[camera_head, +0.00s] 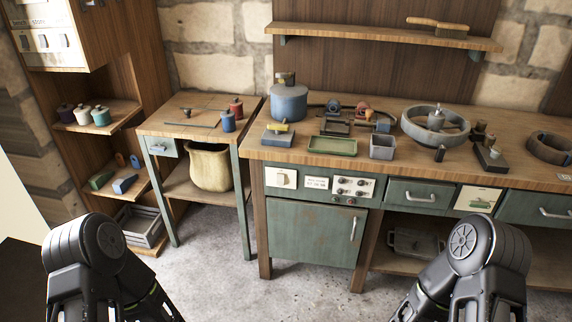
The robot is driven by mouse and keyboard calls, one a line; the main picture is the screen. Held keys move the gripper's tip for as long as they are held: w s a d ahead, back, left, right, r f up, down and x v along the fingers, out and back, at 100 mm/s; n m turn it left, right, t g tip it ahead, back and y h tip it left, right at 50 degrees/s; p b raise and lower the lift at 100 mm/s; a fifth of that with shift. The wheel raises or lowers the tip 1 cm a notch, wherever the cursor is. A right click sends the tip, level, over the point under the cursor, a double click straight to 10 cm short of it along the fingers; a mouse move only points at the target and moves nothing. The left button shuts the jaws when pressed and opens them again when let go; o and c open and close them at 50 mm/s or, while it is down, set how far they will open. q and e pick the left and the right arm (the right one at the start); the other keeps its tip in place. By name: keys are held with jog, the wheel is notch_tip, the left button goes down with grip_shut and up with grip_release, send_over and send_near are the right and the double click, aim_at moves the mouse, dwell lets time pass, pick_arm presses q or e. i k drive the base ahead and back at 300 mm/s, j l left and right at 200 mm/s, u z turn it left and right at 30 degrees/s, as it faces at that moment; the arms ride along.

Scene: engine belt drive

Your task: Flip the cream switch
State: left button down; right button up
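A cream switch (282,179) sits on the front of the green workbench, at the left end of the panel below the bench top. It looks like a small rocker on a cream plate; its position is too small to tell. A white label plate and a panel of dark knobs (352,188) are to its right. Only links of my two arms show, at the lower left and lower right. Both my grippers are out of view, and nothing covers the switch.
The wooden bench top (400,165) holds a blue pot (288,103), a green tray (332,145), a grey box (382,147) and a round grey basin (436,127). A cabinet door (318,232) is below the switch. A smaller table (160,125) stands left. The floor in front is clear.

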aim_at(281, 176)
jog(key=i+l+u, duration=0.1)
jog(key=i+l, duration=0.15)
jog(key=i+l+u, duration=0.1)
jog(key=i+l, duration=0.15)
jog(key=l, duration=0.25)
jog(key=i+l+u, duration=0.1)
jog(key=l, duration=0.25)
jog(key=i+l, duration=0.3)
jog(key=l, duration=0.15)
jog(key=j+u, duration=0.05)
